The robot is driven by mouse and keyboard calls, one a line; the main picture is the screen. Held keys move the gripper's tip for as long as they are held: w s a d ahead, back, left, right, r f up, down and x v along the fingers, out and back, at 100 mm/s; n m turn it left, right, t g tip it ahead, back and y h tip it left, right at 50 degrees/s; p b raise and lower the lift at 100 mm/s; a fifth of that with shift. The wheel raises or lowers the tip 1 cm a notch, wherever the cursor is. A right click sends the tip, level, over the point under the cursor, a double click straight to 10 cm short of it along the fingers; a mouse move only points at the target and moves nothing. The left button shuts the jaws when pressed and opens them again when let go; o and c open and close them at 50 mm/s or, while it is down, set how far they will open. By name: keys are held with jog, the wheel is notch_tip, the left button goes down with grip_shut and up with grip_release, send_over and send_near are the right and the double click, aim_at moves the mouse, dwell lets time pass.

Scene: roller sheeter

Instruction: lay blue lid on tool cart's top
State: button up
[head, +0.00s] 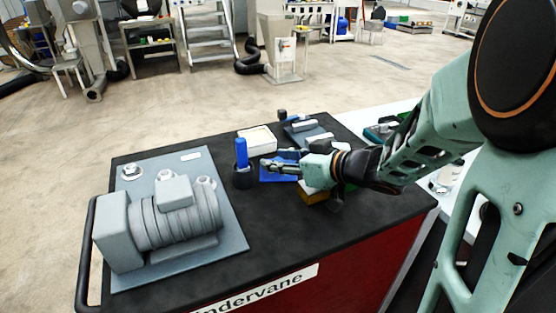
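The tool cart has a black top (275,240) and a red body. A flat blue piece, which looks like the blue lid (278,176), shows at my gripper's fingers over the middle of the top. My gripper (270,164) comes in from the right and points left, low over the cart. Its fingers partly cover the blue piece. I cannot tell whether they grip it or are only in front of it, nor whether the piece touches the top.
A grey motor (170,220) on a grey plate fills the cart's left side. A blue-handled tool in a black holder (242,177) stands just left of my gripper. The front middle of the top is clear.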

jog(key=p+v, duration=0.3)
jog(key=v, duration=0.7)
jog(key=shift+r, duration=0.15)
jog(key=shift+v, duration=0.75)
